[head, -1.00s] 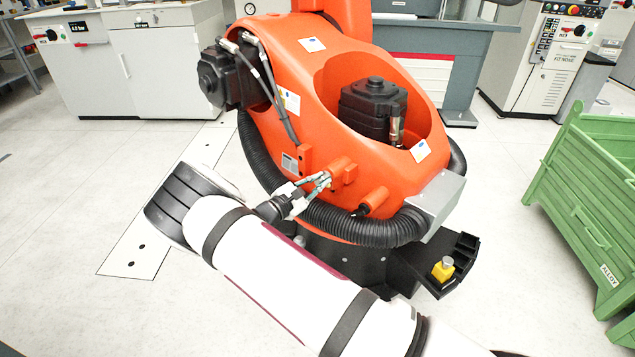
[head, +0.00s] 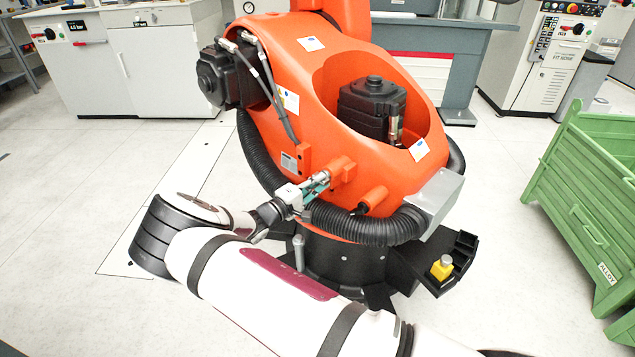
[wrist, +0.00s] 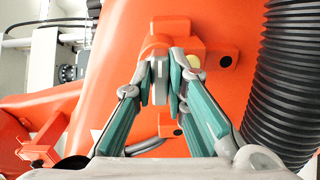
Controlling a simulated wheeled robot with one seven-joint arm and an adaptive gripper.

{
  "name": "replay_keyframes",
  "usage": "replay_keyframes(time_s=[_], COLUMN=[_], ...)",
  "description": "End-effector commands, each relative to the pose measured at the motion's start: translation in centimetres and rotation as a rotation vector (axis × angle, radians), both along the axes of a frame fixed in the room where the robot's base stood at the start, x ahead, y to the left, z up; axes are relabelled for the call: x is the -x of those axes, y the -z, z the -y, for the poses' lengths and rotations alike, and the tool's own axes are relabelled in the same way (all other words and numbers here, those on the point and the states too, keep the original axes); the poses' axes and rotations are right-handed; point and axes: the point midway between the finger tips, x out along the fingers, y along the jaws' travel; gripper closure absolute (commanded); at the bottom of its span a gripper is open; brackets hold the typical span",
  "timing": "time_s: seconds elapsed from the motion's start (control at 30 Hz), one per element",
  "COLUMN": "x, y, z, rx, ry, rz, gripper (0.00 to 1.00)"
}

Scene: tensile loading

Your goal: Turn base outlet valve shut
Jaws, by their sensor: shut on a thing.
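The base outlet valve shows as an orange block (head: 342,169) on the side of the orange machine. In the wrist view a grey lever (wrist: 160,85) stands out from the orange block (wrist: 168,44). My gripper (head: 322,181) is at the valve in the head view. In the wrist view its two green-padded fingers (wrist: 162,80) are shut on the lever, one on each side. The tips lie just below the orange block. In the head view the fingers hide most of the lever, so its exact angle is hard to tell.
A second orange stub (head: 374,200) sticks out right of the valve. A thick black corrugated hose (head: 365,228) curves below it. A black bracket with a yellow part (head: 442,267) is lower right. A green crate (head: 590,215) stands far right. The floor at left is clear.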

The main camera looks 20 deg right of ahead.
Motion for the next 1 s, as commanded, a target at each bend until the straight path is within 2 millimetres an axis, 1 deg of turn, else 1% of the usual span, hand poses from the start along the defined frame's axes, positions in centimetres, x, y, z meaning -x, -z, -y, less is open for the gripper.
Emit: replay_keyframes(time_s=[0.2, 0.5, 0.73, 1.0], x=[0.07, 0.08, 0.06, 0.06], y=[0.25, 0.38, 0.42, 0.47], z=[-0.18, -0.12, -0.14, -0.14], rx=[-0.098, -0.190, -0.221, -0.229], ry=[-0.002, 0.001, 0.000, 0.001], rz=[0.152, 0.298, 0.349, 0.359], gripper=[1.00, 1.00, 1.00, 1.00])
